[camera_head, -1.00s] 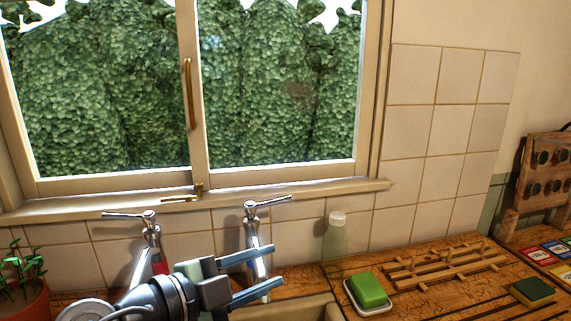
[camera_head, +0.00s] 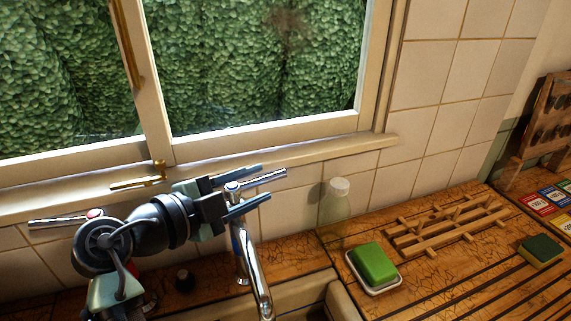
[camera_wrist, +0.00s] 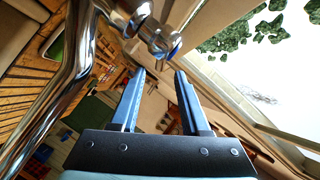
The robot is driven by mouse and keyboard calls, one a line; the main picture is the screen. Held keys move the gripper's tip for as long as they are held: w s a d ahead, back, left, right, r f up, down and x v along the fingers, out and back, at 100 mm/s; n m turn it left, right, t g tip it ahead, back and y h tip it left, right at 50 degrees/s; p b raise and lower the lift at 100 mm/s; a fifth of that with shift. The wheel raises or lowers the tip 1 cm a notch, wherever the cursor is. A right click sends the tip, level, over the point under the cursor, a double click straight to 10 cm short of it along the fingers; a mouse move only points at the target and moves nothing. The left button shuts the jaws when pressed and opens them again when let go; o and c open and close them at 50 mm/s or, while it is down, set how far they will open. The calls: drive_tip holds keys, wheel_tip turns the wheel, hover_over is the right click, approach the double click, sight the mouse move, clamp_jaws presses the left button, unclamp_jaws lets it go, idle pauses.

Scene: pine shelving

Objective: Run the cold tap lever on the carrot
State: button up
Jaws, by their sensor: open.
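The cold tap (camera_head: 252,275) is chrome with a blue-marked cap, and its lever (camera_head: 276,177) points right. My gripper (camera_head: 266,183) is open at the height of the tap head. In the head view its two blue-grey fingers lie either side of the lever; I cannot tell whether they touch it. In the wrist view the tap head (camera_wrist: 152,33) and its blue cap are just beyond the open fingertips (camera_wrist: 159,74), with nothing gripped between them. No carrot shows in any view. The sink's inside is mostly out of view.
A red-marked tap lever (camera_head: 65,222) is left of my arm. A clear bottle (camera_head: 335,215) stands close right of the cold tap. A green soap (camera_head: 374,262) on a dish, a wooden rack (camera_head: 450,225) and a sponge (camera_head: 541,250) occupy the worktop. The window sill (camera_head: 290,150) runs behind.

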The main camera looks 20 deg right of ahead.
sight(280, 174)
drive_tip(key=p+x, duration=0.2)
drive_tip(key=x, duration=0.7)
drive_tip(key=shift+a, duration=0.1)
clamp_jaws()
idle(1.1)
